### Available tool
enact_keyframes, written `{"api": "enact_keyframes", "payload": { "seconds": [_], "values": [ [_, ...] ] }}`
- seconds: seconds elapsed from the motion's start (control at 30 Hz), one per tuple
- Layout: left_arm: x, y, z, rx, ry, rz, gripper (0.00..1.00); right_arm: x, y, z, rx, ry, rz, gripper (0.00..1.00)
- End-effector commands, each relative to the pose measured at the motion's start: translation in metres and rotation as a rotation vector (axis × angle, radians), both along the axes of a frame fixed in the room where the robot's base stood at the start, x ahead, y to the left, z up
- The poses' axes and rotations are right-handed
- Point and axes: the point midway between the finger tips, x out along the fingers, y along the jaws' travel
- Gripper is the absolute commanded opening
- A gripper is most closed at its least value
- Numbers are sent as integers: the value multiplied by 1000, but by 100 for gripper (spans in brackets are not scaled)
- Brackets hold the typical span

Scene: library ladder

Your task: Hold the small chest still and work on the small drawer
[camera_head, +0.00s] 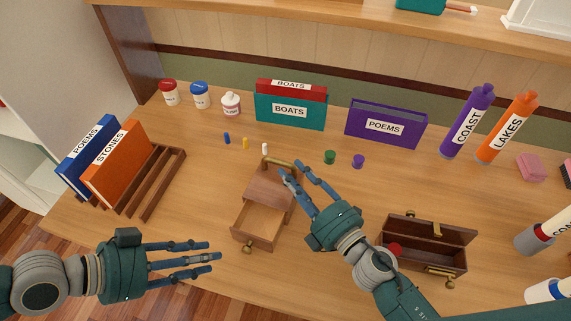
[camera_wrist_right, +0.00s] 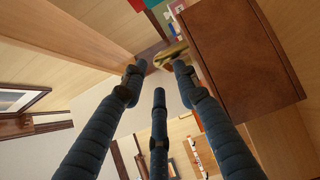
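The small chest (camera_head: 273,187) is a brown wooden box near the middle of the table. Its small drawer (camera_head: 259,222) is pulled out toward the front and looks empty, with a brass knob (camera_head: 247,250) on its face. A brass handle (camera_head: 280,162) shows at the chest's far side. My right gripper (camera_head: 291,168) is open, its fingertips close to this handle; contact cannot be told. In the right wrist view the chest (camera_wrist_right: 240,55) is right of the spread fingers, and the handle (camera_wrist_right: 171,55) is by their tips. My left gripper (camera_head: 214,257) is open and empty, left of the drawer.
An open wooden box (camera_head: 425,245) stands right of my right arm. Small coloured pieces, including a yellow one (camera_head: 246,143) and a green one (camera_head: 330,157), lie behind the chest. A wooden book rack (camera_head: 160,180) stands at left. Jars, boxes and bottles line the back.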

Motion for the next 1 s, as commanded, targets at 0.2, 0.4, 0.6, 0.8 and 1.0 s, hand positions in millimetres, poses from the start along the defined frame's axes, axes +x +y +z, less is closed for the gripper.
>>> {"api": "enact_keyframes", "payload": {
  "seconds": [0.2,0.4,0.6,0.8,1.0],
  "values": [
    [0,0,0,0,0,0,31,31,19,1,-1,-2,1,30],
    [0,0,0,0,0,0,31,43,26,0,0,0,0,30],
    [0,0,0,0,0,0,31,45,27,0,-1,1,-1,30],
    [0,0,0,0,0,0,31,45,27,0,0,0,0,12],
    [0,0,0,0,0,0,23,45,27,0,-1,0,-1,0]
  ]
}}
